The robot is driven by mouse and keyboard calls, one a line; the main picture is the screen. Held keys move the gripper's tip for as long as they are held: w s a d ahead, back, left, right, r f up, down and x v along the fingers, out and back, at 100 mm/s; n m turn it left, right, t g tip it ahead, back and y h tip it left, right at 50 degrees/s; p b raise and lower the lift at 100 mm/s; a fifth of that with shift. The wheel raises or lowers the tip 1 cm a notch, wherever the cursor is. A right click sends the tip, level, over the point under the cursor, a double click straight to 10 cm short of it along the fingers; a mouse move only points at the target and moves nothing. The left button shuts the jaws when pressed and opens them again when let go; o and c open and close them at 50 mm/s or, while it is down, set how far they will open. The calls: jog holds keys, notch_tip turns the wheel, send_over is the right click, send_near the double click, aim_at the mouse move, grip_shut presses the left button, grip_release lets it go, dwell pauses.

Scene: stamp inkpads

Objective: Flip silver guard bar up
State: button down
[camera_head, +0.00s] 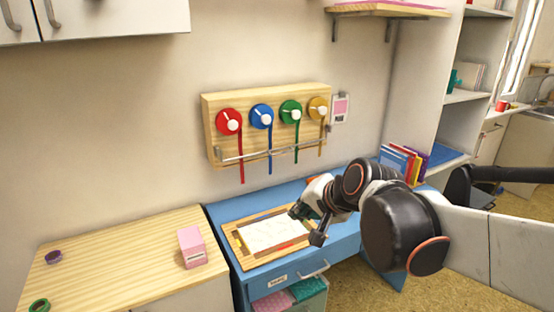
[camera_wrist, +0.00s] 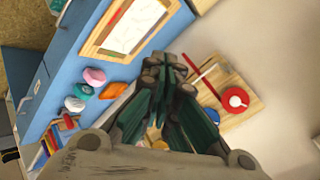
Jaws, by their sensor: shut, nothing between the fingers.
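The silver guard bar (camera_head: 272,146) runs across the lower front of a wooden wall board (camera_head: 212,122) in the head view, in front of the hanging coloured straps. It sits low, below the round discs. In the wrist view part of the board (camera_wrist: 245,82) shows at right, with what looks like the bar (camera_wrist: 206,72) near the red strap. My gripper (camera_head: 298,213) is over the blue desk, below and to the right of the bar and apart from it. In the wrist view my gripper (camera_wrist: 168,64) has its fingers together and empty.
The board carries red (camera_head: 229,120), blue (camera_head: 262,116), green (camera_head: 291,111) and yellow (camera_head: 318,107) discs with pale knobs. A framed paper tray (camera_head: 236,243) lies on the desk below. Books (camera_head: 400,162) stand at right, a pink box (camera_head: 191,247) at left. A shelf (camera_head: 388,9) is above.

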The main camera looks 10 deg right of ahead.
jog(key=w+m+t+y+p, duration=0.25)
jog(key=w+m, duration=0.95)
jog(key=w, duration=1.1)
jog(key=w+d+f+m+t+p, duration=0.3)
jog(key=w+d+f+m, duration=0.3)
jog(key=w+f+m, duration=0.5)
jog(key=shift+w+f+m+t, duration=0.45)
jog(key=shift+m+t, duration=0.15)
jog(key=shift+t, duration=0.15)
jog(key=shift+h, duration=0.25)
jog(key=r+b+x, duration=0.1)
jog(key=b+x, duration=0.2)
jog(key=x, duration=0.7)
jog(key=s+r, duration=0.2)
jog(key=shift+s+d+r, duration=0.1)
jog(key=shift+d+r, duration=0.15)
jog(key=shift+d, duration=0.15)
